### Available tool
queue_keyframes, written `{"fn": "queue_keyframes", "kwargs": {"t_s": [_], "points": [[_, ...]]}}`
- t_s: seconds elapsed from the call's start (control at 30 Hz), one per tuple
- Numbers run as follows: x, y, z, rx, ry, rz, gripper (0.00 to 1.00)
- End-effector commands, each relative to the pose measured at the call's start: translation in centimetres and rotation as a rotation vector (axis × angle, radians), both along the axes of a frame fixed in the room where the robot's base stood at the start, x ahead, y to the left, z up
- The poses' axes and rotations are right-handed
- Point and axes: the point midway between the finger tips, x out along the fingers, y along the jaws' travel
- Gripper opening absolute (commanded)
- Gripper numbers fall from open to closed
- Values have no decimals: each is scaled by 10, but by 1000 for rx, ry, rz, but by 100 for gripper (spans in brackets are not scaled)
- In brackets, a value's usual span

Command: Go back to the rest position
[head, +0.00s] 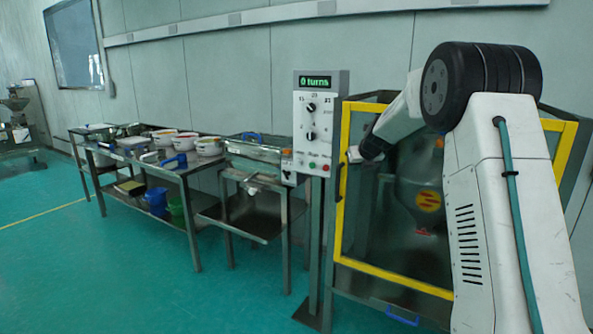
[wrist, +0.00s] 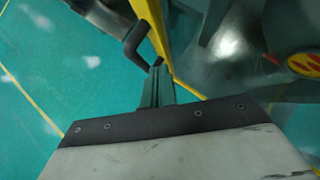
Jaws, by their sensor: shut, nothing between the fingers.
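My gripper (wrist: 157,82) points at the yellow-framed guard door in the wrist view, with its fingers together and nothing between them. The black door handle (wrist: 136,45) is just beyond the fingertips; I cannot tell whether they touch. In the head view my arm reaches in from the right, and my gripper (head: 354,154) is beside the left post of the yellow door frame (head: 346,213). The door handle (head: 341,183) shows a little below it. The door looks shut, with a machine bearing a yellow and red label (head: 428,201) behind its clear panel.
A control box (head: 319,130) reading "0 turns" stands on a post left of the door. Farther left, a steel bench (head: 188,170) holds several white bowls and tools, with a blue bucket (head: 156,200) and a green bucket below. The teal floor (head: 90,270) at front left is clear.

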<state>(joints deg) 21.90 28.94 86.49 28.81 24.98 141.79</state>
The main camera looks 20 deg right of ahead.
Motion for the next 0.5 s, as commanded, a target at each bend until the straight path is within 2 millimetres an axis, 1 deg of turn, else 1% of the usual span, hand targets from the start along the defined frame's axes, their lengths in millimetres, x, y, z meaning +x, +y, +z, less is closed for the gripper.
{"fn": "queue_keyframes", "kwargs": {"t_s": [0.17,0.27,0.37,0.4,0.47,0.5], "points": [[-1,-1,-1,-32,6,37,0],[-5,4,-5,-122,40,164,0],[-28,16,-37,-249,142,402,0],[-43,23,-45,-305,182,520,0],[-69,38,-49,-389,231,710,0],[-87,50,-49,-445,257,843,0]]}}
